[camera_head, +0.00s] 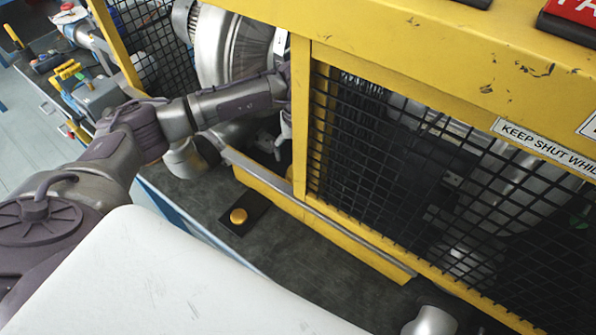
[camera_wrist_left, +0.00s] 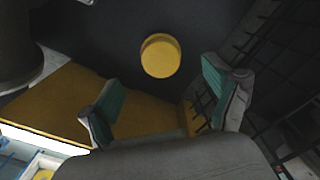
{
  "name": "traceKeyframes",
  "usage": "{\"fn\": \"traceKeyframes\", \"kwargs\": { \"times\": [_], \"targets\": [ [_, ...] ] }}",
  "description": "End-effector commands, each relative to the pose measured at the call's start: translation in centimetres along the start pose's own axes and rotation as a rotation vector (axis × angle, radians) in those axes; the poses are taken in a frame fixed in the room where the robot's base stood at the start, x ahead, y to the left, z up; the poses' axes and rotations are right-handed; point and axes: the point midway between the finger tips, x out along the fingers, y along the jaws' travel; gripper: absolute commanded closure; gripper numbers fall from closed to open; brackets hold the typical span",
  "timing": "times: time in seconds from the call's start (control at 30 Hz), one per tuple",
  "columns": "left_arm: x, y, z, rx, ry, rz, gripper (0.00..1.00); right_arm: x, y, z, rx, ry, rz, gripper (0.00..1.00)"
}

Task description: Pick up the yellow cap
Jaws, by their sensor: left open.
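A round yellow cap (camera_wrist_left: 160,56) lies on a dark surface in the left wrist view, ahead of my left gripper (camera_wrist_left: 165,98). The gripper is open and empty, its teal-padded fingers apart, with clear space between them and the cap. In the head view, my left arm reaches into the opening of the yellow guard frame, and the gripper (camera_head: 285,130) is mostly hidden by the frame post. A round yellow piece (camera_head: 238,216) sits on a dark pad on the bench outside the guard. I cannot tell whether both views show the same piece.
The yellow guard frame (camera_head: 300,120) and its black mesh (camera_head: 385,165) stand close to my left arm. A silver blower housing (camera_head: 225,45) stands behind the arm. A yellow bar (camera_wrist_left: 65,100) passes beside the fingers. Tools (camera_head: 68,72) lie at the far left.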

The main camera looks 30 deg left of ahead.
Motion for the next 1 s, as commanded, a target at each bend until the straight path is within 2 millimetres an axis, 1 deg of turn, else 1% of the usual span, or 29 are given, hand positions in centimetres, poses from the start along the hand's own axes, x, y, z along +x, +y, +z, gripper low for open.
{"fn": "traceKeyframes", "kwargs": {
  "times": [0.03,0.17,0.23,0.33,0.4,0.53,0.63,0.8,0.83,0.97,1.0],
  "targets": [
    [0.5,0.0,-0.1,0.001,0.002,0.001,0.11,-0.2,0.0,-0.3,0.000,0.004,0.000,0.61],
    [1.2,0.0,-0.1,0.001,0.000,0.001,0.11,-0.3,0.2,-1.6,0.000,0.022,0.003,0.61],
    [1.8,0.1,-0.2,0.000,0.001,0.001,0.11,-0.7,0.4,-2.4,-0.001,0.035,0.004,0.61],
    [3.1,0.2,-0.8,0.001,0.004,0.002,0.11,-1.6,0.5,-3.0,-0.001,0.045,0.005,0.61],
    [4.2,0.2,-1.0,0.001,0.003,0.002,0.11,-2.1,0.5,-3.0,-0.001,0.045,0.005,0.61],
    [5.9,0.2,-0.9,-0.001,0.002,0.001,0.11,-2.1,0.4,-2.7,-0.001,0.040,0.005,0.61],
    [6.3,0.1,-0.8,0.001,-0.001,-0.001,0.11,-2.1,0.3,-2.3,-0.001,0.034,0.004,0.61],
    [6.4,0.1,-0.8,0.001,-0.001,-0.001,0.11,-2.0,0.3,-1.9,0.000,0.026,0.003,0.61],
    [6.4,0.1,-0.8,0.001,-0.001,-0.001,0.13,-2.0,0.3,-1.8,0.000,0.026,0.003,0.61],
    [6.4,0.1,-0.8,0.001,-0.001,-0.001,0.34,-2.0,0.3,-1.8,0.000,0.026,0.003,0.61],
    [6.4,0.1,-0.8,0.000,-0.001,-0.001,0.41,-2.0,0.3,-1.8,0.000,0.026,0.003,0.61]
  ]
}}
